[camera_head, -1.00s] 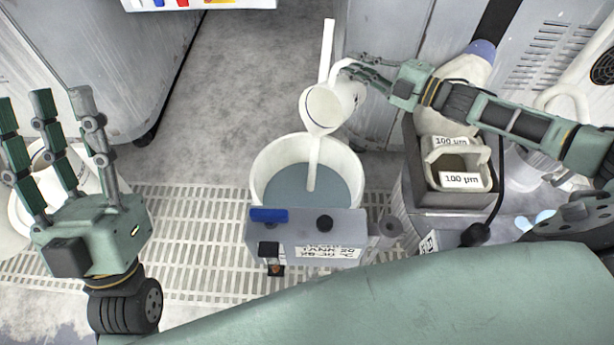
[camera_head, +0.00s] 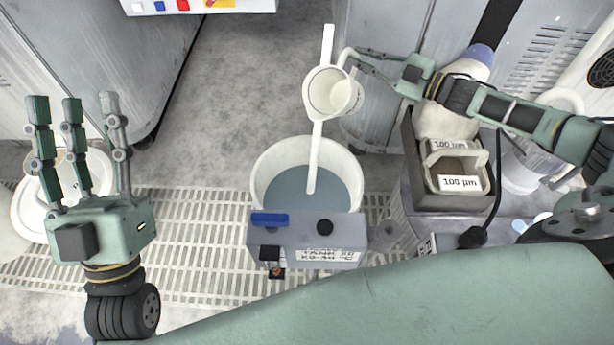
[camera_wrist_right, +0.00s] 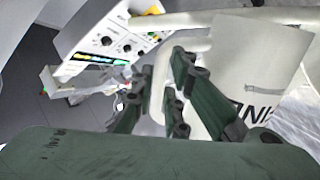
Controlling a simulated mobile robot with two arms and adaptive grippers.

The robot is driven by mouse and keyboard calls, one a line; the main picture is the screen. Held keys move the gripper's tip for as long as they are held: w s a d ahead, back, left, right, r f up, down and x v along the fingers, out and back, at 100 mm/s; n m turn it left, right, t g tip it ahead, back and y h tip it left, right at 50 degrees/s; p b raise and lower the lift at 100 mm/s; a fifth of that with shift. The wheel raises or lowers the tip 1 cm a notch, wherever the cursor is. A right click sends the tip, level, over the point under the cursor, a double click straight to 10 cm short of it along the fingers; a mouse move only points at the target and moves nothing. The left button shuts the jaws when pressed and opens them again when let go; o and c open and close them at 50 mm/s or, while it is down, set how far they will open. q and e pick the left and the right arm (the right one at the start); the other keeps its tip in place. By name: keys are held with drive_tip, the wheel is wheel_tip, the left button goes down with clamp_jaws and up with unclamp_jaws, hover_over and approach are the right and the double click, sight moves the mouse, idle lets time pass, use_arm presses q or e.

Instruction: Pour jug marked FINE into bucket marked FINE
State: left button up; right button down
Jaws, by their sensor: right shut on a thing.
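A white jug (camera_head: 332,94) hangs in the air above the far rim of a white bucket (camera_head: 352,157) with blue-grey liquid. Its open mouth faces the head camera and its inside looks pale. My right gripper (camera_head: 352,60) is shut on the jug's handle. In the right wrist view, the jug (camera_wrist_right: 262,70) fills the right side, with dark upside-down lettering partly covered by the fingers. No FINE mark is readable on the bucket. My left gripper (camera_head: 75,105) is open and empty, fingers up, at the left.
A long white rod (camera_head: 314,160) stands in the bucket, partly behind the jug. A grey control box (camera_head: 305,238) sits at its near rim. A grey crate (camera_head: 455,200) with pieces marked 100 µm stands right. Another white bucket (camera_head: 28,205) is behind my left gripper.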

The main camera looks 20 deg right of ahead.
use_arm(q)
drive_tip(key=shift+w+f+g, duration=0.9)
drive_tip(key=shift+w+f, duration=0.25)
drive_tip(key=shift+f, duration=0.2)
use_arm(e)
drive_tip(key=w+d+f+m, duration=0.2)
drive_tip(key=w+d+m, duration=0.1)
drive_tip(key=m, duration=0.6)
drive_tip(key=shift+w+d+f, duration=0.25)
drive_tip(key=shift+d+f, duration=0.15)
drive_tip(key=shift+d, duration=0.3)
use_arm(q)
drive_tip(key=shift+p, duration=0.3)
use_arm(e)
drive_tip(key=shift+r, duration=0.1)
